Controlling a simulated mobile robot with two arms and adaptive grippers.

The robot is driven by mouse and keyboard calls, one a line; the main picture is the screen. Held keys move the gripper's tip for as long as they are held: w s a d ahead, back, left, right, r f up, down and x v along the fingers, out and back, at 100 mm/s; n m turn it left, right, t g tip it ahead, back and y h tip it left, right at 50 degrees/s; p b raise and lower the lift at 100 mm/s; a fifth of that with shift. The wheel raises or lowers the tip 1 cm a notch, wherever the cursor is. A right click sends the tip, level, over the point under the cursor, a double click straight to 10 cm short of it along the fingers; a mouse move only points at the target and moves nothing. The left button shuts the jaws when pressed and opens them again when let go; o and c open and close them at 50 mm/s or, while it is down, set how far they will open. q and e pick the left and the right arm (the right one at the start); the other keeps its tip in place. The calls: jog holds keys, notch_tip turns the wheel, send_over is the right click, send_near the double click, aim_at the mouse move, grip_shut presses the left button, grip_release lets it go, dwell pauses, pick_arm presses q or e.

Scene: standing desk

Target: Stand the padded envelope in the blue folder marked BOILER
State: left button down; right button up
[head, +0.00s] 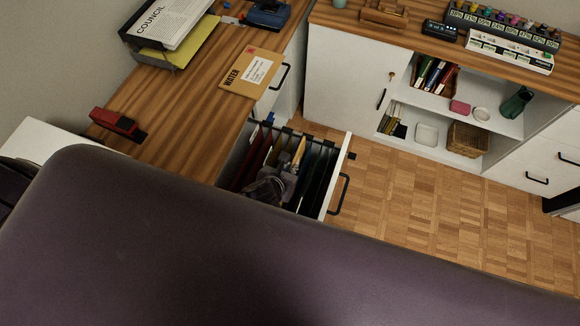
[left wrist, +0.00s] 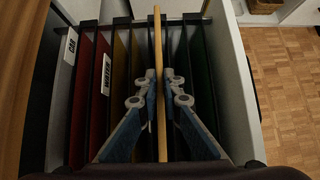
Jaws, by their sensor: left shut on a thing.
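My left gripper (left wrist: 159,78) is shut on the padded envelope (left wrist: 158,40), a thin tan panel seen edge-on and held upright. In the head view my left gripper (head: 287,174) is down at the open drawer, and a tan strip of the envelope (head: 299,151) shows above it. The envelope stands among the hanging folders, with yellow ones to its left and dark blue and green ones to its right. The blue folder (left wrist: 176,48) is dark and partly hidden by the gripper; I cannot read a BOILER tag. Whether the envelope's lower edge is inside it is hidden. My right gripper is out of view.
The drawer front (head: 337,177) and side wall (left wrist: 236,85) bound the folders. Red folders (left wrist: 101,60) with white tags hang at left. A tan envelope marked WATER (head: 251,73) lies on the wooden desk (head: 190,95). An open shelf cabinet (head: 445,110) stands beyond clear floor.

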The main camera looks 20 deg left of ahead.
pick_arm(q)
jog(key=c, duration=2)
grip_release()
jog(key=shift+s+r, duration=0.1)
jog(key=shift+s, duration=0.05)
jog(key=v, duration=1.1)
jog(key=shift+s+r, duration=0.15)
jog(key=shift+r, duration=0.15)
